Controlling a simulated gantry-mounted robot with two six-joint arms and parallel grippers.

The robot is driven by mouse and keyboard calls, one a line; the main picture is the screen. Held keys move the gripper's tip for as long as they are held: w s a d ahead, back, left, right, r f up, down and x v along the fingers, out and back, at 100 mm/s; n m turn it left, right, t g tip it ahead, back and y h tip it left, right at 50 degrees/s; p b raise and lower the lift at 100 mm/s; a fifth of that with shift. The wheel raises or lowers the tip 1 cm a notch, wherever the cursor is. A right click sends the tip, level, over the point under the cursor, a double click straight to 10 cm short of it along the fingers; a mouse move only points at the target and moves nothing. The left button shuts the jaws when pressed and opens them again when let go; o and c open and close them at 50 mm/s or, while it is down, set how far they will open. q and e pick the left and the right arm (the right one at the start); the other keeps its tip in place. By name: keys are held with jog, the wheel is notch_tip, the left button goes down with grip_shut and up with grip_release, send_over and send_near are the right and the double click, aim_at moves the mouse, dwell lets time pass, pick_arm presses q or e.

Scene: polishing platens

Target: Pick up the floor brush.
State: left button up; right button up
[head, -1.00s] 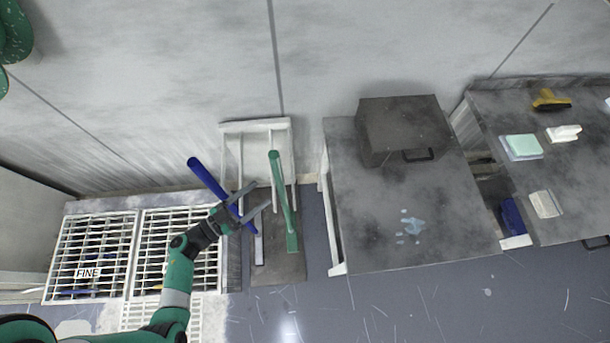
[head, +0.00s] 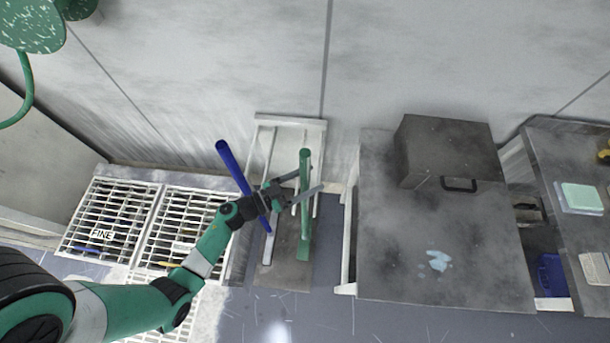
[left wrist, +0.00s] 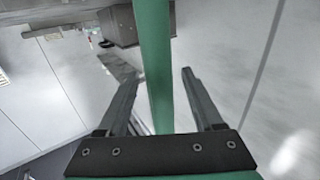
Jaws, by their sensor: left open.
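A green long-handled tool (head: 304,228), which looks like the floor brush, stands in a pale rack against the wall. Its lower end is at the rack's dark base. My left gripper (head: 316,178) is open, with its fingers on either side of the upper green handle. In the left wrist view the green handle (left wrist: 155,60) runs between the two open fingers, and neither finger is clearly pressed on it. A blue-handled tool (head: 233,166) leans at a tilt to the left, partly behind my gripper. My right gripper is not in view.
The white rack (head: 290,122) stands against the grey wall. A dark-topped table (head: 400,260) with a dark box (head: 450,150) is close on the right. White floor gratings (head: 115,205) lie on the left. A second table (head: 560,150) holds a pale green block (head: 582,197).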

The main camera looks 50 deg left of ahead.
pick_arm(q)
jog(key=shift+x, duration=0.95)
grip_shut()
dwell(0.6)
